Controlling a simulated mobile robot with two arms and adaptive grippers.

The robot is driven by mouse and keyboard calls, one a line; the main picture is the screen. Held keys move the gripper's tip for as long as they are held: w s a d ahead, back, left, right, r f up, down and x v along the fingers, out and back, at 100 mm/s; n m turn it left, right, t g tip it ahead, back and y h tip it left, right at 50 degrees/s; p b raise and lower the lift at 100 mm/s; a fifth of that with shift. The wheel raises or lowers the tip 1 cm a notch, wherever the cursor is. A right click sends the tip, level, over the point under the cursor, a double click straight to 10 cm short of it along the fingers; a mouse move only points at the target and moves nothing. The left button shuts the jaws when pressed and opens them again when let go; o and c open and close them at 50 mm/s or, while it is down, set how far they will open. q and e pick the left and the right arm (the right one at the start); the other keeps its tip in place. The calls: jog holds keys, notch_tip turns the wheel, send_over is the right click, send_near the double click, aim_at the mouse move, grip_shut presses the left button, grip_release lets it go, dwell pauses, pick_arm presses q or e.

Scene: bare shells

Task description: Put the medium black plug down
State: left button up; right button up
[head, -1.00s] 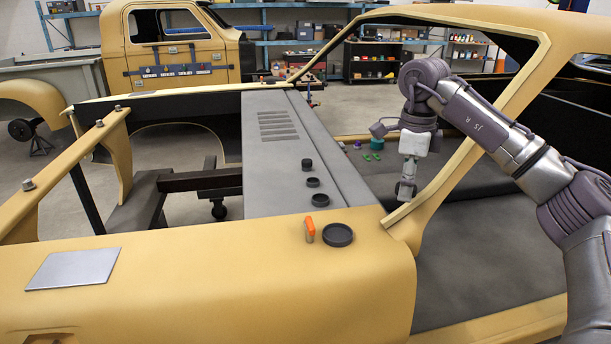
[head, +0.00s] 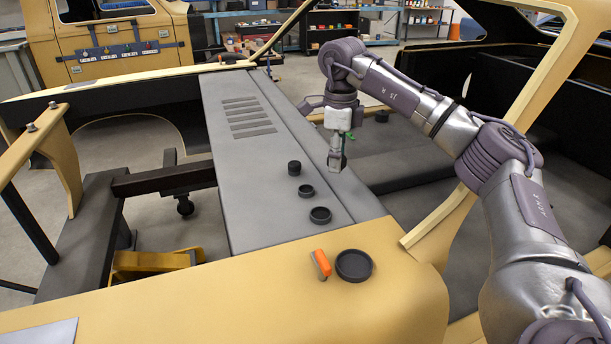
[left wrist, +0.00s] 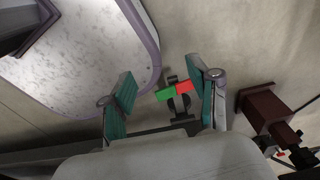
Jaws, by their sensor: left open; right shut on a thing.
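My right gripper (head: 336,160) is over the right edge of the grey cowl panel (head: 240,160), pointing down. It is shut on a small dark thing at its fingertips, which fits the medium black plug, but the fingers hide most of it. Three black round pieces stand in a row on the panel to the gripper's left: a taller cap (head: 294,168), a small ring (head: 306,191) and a wider ring (head: 320,215). My left gripper (left wrist: 160,88) shows only in the left wrist view, open and empty, with teal pads.
A wide black dish (head: 354,265) and an orange-topped piece (head: 320,264) lie on the yellow fender (head: 230,305). A yellow windshield pillar (head: 440,215) rises near my right arm. In the left wrist view, a red-and-green piece (left wrist: 174,91) is beyond the left fingers.

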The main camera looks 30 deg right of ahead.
jog(key=p, duration=0.2)
send_over(307, 192)
jog(key=f, duration=0.3)
jog(key=shift+s+d+f, duration=0.15)
jog(key=shift+s+d, duration=0.05)
jog(key=shift+s, duration=0.2)
jog(key=shift+w+a+f, duration=0.15)
jog(key=shift+w+f, duration=0.05)
jog(key=shift+f, duration=0.25)
jog(key=shift+w+a+f, duration=0.1)
jog(key=shift+w+f, duration=0.1)
jog(key=shift+f, duration=0.2)
notch_tip(307, 192, down, 3)
jog(key=shift+f+p, duration=0.1)
jog(key=shift+p, duration=0.7)
jog(key=shift+f, duration=0.4)
jog(key=o, duration=1.1)
pick_arm(q)
jog(key=r, duration=0.4)
jog(key=shift+w, duration=0.4)
